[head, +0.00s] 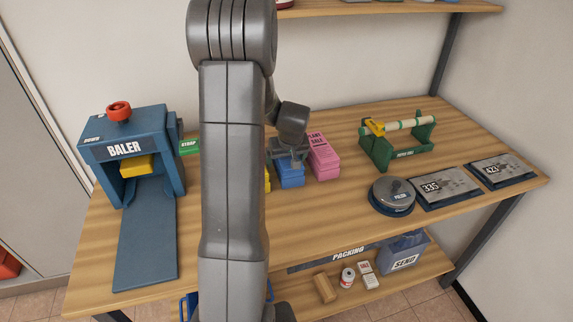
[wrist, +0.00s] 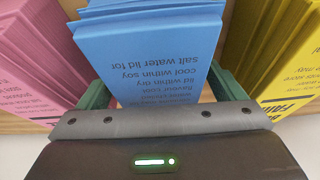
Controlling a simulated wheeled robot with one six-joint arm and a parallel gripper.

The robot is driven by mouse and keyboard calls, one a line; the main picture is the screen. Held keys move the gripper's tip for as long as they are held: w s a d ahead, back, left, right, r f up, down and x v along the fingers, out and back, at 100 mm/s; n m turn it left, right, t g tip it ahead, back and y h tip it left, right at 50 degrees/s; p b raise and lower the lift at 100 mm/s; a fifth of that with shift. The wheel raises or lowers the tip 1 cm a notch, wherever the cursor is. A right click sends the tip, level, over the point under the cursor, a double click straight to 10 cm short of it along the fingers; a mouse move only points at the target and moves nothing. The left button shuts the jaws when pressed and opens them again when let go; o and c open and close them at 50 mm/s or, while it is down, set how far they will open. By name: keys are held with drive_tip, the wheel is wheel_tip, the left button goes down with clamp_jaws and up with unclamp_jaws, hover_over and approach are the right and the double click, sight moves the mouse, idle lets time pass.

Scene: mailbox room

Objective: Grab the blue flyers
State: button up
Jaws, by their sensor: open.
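The blue flyers (head: 290,176) stand in a stack on the wooden table, between the pink and the yellow stacks. In the wrist view the blue flyers (wrist: 150,50) fill the middle, with printed text upside down on the front sheet. My gripper (head: 289,155) is over the blue stack in the head view. In the wrist view my gripper (wrist: 162,92) is open, with one green finger on each side of the blue flyers. The fingertips are partly hidden behind the stacks, and I cannot tell whether they touch the blue flyers.
Pink flyers (head: 323,157) and yellow flyers (wrist: 282,50) stand close on either side. A blue baler (head: 125,150) is at the left. A green tape holder (head: 400,153), a round scale (head: 392,194) and two flat scales are at the right. The front middle of the table (head: 320,220) is clear.

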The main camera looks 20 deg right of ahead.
drive_tip(key=shift+w+f, duration=0.15)
drive_tip(key=shift+f, duration=0.25)
drive_tip(key=c, duration=1.3)
drive_tip(key=shift+r, duration=0.15)
drive_tip(key=shift+c, duration=0.2)
